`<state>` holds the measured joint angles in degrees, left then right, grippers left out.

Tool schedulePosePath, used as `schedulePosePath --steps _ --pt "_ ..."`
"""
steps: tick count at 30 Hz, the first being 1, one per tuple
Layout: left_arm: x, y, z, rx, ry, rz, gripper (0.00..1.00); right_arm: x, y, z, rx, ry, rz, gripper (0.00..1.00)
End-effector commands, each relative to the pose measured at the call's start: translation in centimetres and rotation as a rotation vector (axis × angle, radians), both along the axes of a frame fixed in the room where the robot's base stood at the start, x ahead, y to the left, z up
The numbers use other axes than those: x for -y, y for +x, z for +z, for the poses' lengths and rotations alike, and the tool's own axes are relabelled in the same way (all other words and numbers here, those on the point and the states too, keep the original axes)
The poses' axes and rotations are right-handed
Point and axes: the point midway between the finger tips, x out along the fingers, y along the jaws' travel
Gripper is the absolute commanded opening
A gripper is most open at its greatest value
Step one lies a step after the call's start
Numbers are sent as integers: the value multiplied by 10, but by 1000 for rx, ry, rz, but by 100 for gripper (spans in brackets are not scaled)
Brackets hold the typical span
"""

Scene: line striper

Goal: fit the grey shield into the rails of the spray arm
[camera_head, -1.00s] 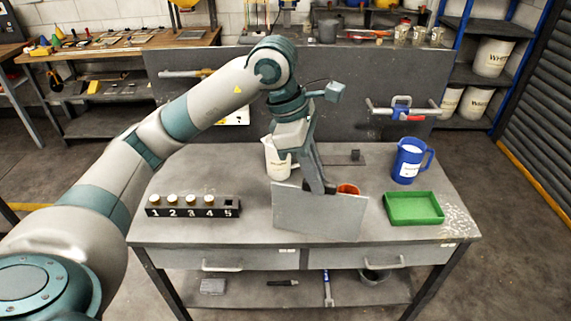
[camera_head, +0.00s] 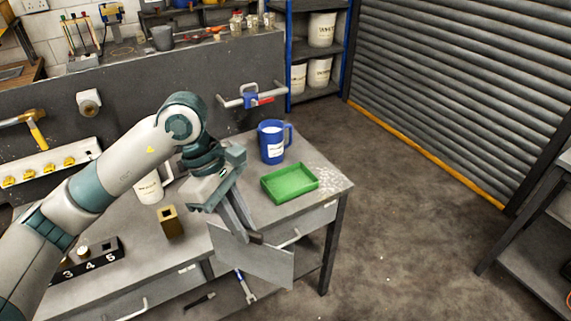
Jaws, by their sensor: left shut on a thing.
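My left gripper (camera_head: 256,238) is shut on the top edge of the grey shield (camera_head: 260,262), a flat grey plate. The shield hangs tilted in front of the bench's right part, over the front edge and drawers. A grey bar fitting with a blue block and red handle (camera_head: 251,99) is fixed to the bench's back panel. I cannot tell for certain whether it is the spray arm, and no rails are clear. The shield is well apart from it. My right gripper is out of view.
A green tray (camera_head: 289,183) and a blue jug (camera_head: 272,142) stand on the bench right. A brown block (camera_head: 171,222), a white jug (camera_head: 150,188) and a numbered rack (camera_head: 92,262) are further left. Open floor (camera_head: 400,220) lies to the right.

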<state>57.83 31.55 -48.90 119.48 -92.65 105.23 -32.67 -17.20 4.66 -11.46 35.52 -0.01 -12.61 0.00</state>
Motion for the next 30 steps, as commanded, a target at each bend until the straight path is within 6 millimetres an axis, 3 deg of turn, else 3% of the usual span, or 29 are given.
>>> schedulePosePath --steps 15,27,30 --pt "-22 -42 -127 -4 1 -850 0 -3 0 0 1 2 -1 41" --pt "-44 -72 -184 -1 -1 -1298 0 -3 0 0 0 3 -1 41" --pt "-66 -68 -184 -2 3 -1259 0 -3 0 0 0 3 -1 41"
